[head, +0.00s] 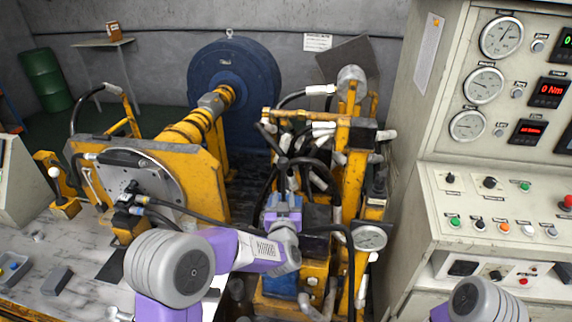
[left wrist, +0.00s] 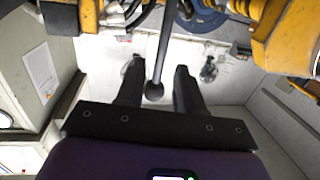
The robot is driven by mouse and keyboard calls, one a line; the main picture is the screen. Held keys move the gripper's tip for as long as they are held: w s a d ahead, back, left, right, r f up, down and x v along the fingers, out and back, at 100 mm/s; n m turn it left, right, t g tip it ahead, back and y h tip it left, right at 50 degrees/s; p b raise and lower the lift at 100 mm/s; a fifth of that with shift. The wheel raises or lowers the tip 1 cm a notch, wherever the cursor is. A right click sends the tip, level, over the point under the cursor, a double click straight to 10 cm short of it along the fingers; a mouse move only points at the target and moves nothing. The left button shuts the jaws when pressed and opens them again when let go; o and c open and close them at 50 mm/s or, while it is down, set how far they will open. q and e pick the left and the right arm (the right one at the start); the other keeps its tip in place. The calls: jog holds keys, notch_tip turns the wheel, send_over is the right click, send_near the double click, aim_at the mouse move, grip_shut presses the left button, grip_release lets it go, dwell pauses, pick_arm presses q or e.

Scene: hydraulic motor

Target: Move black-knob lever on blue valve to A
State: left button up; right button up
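The lever with a round black knob (left wrist: 153,91) shows in the left wrist view, its grey rod running up out of the picture. My left gripper (left wrist: 158,75) is open, with its two dark fingers on either side of the knob and a gap on each side. In the head view my left gripper (head: 289,172) points away into the hoses of the yellow machine. A blue block, apparently the valve body (head: 282,284), shows below my purple forearm, partly hidden by it. The A mark cannot be made out. My right gripper is out of view.
Yellow frames, black hoses and a pressure gauge (head: 369,238) crowd around the left gripper. A control cabinet (head: 455,130) stands at the right. A workbench (head: 60,240) and a yellow-mounted motor (head: 125,185) are at the left. A big blue drum (head: 250,75) stands behind.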

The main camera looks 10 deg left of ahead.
aim_at(283, 177)
pick_arm(q)
jog(key=r, duration=0.1)
jog(key=w+r, duration=0.1)
jog(key=shift+w+a+r+y, duration=0.15)
jog(key=shift+w+r+y, duration=0.05)
jog(key=shift+r+y, duration=0.2)
jog(key=shift+x, duration=3.3)
jog(key=shift+c, duration=0.3)
grip_shut()
